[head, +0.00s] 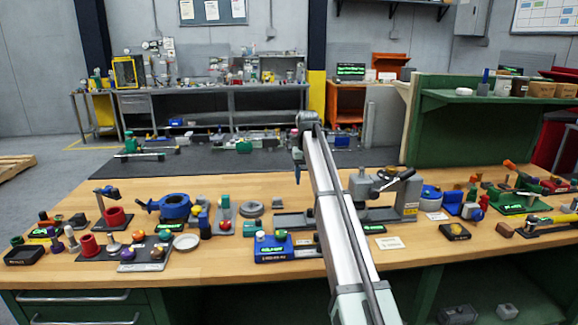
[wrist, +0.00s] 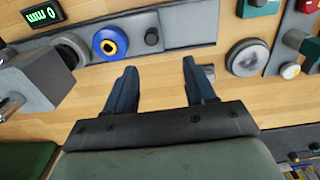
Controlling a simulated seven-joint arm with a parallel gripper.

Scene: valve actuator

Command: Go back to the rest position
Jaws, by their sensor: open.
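My gripper (wrist: 158,68) shows in the wrist view with its two dark blue fingers spread apart and nothing between them. Bare wooden bench top lies behind the fingers. In the head view my arm reaches from the bottom edge up over the workbench (head: 420,240), and the gripper is mostly hidden by the arm. In the wrist view a blue round part with a yellow centre (wrist: 110,43) sits beyond the left finger. A grey disc (wrist: 247,57) lies beyond the right finger. Neither touches the fingers.
A blue valve body (head: 175,207), a red cup-shaped part (head: 115,217) and a blue box (head: 273,247) stand left of my arm. A grey clamp-like fixture (head: 405,200) stands close on its right. A green shelf unit (head: 455,135) rises at the back right.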

